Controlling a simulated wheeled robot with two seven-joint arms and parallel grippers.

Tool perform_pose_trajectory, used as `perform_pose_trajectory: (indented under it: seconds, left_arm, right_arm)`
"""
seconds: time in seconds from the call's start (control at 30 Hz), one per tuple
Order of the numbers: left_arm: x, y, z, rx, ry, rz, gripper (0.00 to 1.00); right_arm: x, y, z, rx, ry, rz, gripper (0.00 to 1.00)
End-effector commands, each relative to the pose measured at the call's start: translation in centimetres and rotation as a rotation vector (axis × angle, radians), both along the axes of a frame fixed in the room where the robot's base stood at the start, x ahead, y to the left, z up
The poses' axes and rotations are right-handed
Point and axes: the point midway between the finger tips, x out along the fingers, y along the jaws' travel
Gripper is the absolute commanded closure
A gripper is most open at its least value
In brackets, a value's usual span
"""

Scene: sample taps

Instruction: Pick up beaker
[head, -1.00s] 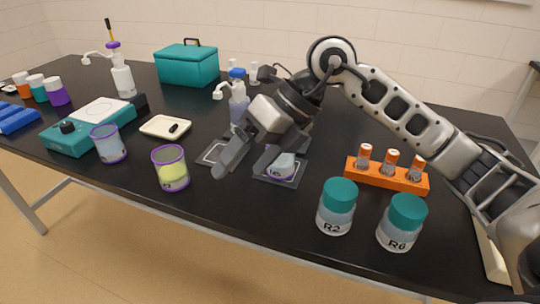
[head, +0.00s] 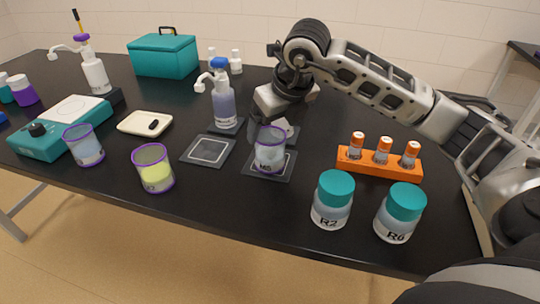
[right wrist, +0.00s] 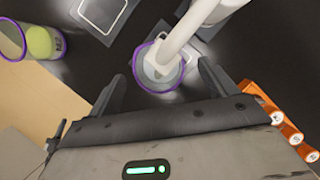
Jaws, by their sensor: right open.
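A clear purple-rimmed beaker (head: 270,152) with a dark label stands upright on a dark square mat (head: 285,176). My right gripper (head: 272,128) is open and comes down just behind this beaker, which partly hides its fingers. In the right wrist view the beaker (right wrist: 147,83) shows between and beyond the open fingertips (right wrist: 160,88), with nothing gripped. A white spout-like part (right wrist: 190,30) overlaps the beaker's opening there. Two other purple-rimmed beakers stand to the left, one with yellow liquid (head: 155,174) and one bluish (head: 86,150). My left gripper is not in view.
A blue-capped pump bottle (head: 223,106) stands close behind left of the beaker. An empty mat (head: 208,150) lies to its left. An orange vial rack (head: 378,166) and teal-lidded jars (head: 332,203) (head: 399,215) stand to the right. The front strip of table by the mats is clear.

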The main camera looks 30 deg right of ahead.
Motion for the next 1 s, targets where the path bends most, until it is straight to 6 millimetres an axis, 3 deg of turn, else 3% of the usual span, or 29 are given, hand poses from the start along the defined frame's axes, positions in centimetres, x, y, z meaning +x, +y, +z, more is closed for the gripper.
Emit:
perform_pose_trajectory:
  seconds: [0.33,0.67,0.83,0.87,1.0]
  left_arm:
    - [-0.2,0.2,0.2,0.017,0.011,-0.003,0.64]
    - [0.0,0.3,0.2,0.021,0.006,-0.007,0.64]
    - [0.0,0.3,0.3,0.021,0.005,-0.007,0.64]
    - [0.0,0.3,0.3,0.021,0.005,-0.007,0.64]
    - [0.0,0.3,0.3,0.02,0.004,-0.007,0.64]
  right_arm:
    - [1.5,0.3,-4.2,0.001,0.004,-0.001,0.16]
    - [1.8,0.3,-4.9,0.001,0.0,0.001,0.16]
    - [1.8,0.3,-4.9,0.001,0.0,0.001,0.63]
    - [1.8,0.3,-4.9,0.001,0.0,0.001,0.67]
    - [1.8,0.3,-4.8,0.001,-0.001,0.001,0.67]
